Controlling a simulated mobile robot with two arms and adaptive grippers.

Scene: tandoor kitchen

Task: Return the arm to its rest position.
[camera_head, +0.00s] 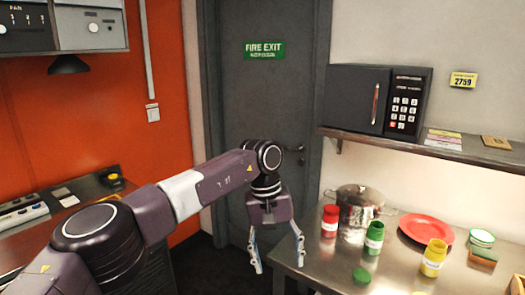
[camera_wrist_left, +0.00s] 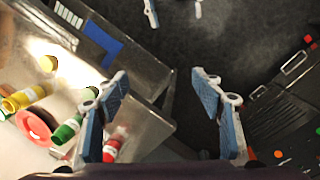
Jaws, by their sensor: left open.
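My left arm reaches in from the left in the head view, bent at the elbow. My left gripper (camera_head: 279,258) hangs fingers down beside the left edge of the steel table (camera_head: 315,262). It is open, with nothing between its fingers. The left wrist view also shows the two blue-padded fingers (camera_wrist_left: 165,95) spread wide, with dark floor between them.
The table holds a red jar (camera_head: 329,222), a steel pot (camera_head: 357,208), a green jar (camera_head: 374,238), a red plate (camera_head: 426,229) and a yellow jar (camera_head: 433,258). A microwave (camera_head: 355,98) stands on the shelf above. A grey door (camera_head: 260,120) is behind.

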